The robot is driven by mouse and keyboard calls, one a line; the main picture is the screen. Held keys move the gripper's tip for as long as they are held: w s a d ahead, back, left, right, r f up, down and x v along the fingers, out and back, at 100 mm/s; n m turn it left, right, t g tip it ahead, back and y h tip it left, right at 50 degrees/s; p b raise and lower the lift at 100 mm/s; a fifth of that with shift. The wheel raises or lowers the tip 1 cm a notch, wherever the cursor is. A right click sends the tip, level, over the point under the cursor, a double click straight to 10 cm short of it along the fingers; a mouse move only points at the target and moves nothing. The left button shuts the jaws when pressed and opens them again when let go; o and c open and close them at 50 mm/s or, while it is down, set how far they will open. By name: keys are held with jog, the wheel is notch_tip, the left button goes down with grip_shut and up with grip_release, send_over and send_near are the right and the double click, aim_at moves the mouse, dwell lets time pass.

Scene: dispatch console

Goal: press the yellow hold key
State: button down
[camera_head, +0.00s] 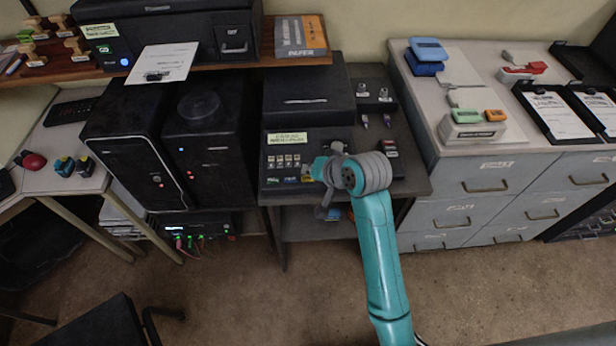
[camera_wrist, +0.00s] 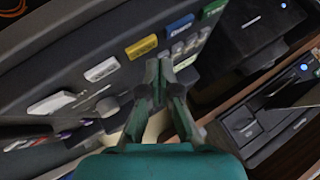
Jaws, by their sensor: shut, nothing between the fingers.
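The yellow key (camera_wrist: 141,47) is a flat bar in a row of keys on the dark console panel (camera_wrist: 75,50). In the wrist view it lies just beyond and slightly left of my gripper's fingertips (camera_wrist: 161,66). The fingers are shut and empty, and a gap to the key seems to show, though its depth is hard to tell. In the head view my wrist covers the right part of the console (camera_head: 268,164); a small yellow patch (camera_head: 306,179) shows beside it.
Blue (camera_wrist: 180,26) and green (camera_wrist: 214,8) keys lie on one side of the yellow one, a white key (camera_wrist: 101,69) on the other. Small grey buttons (camera_wrist: 186,46) sit close by. A black box (camera_head: 308,100) stands behind the console.

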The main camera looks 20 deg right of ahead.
jog(key=shift+f, duration=0.15)
dwell(0.3)
jog(key=shift+f, duration=0.3)
jog(key=shift+f, duration=0.35)
dwell(0.8)
jog(key=shift+r, duration=0.8)
jog(key=shift+r, duration=0.1)
jog(key=shift+r, duration=2.4)
